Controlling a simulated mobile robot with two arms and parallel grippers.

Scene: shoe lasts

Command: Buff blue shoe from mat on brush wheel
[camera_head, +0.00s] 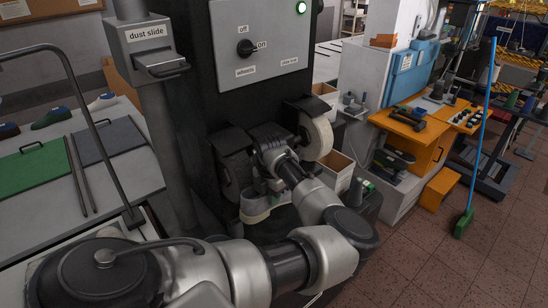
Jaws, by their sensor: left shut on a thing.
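My left gripper (264,186) is at the machine, shut on a pale-soled shoe (256,209) below the hoods; its upper is mostly hidden, so its colour is unclear. A pale wheel (319,137) sits under the right black hood, right of my left wrist. A dark shape (236,172) under the left hood may be another wheel; contact with the shoe cannot be told. On the left table are a green mat (35,172) and a dark grey mat (112,141). A dark blue shoe (8,130), a green shoe (50,118) and a blue-and-white shoe (102,102) stand behind them. My right gripper is not in view.
The machine's panel (262,75) has a knob (246,47) turned towards ON and a lit green lamp (301,8). A "dust slide" box (148,45) and a bent metal rail (90,110) stand left. An orange bench (415,130) and a broom (478,150) are right.

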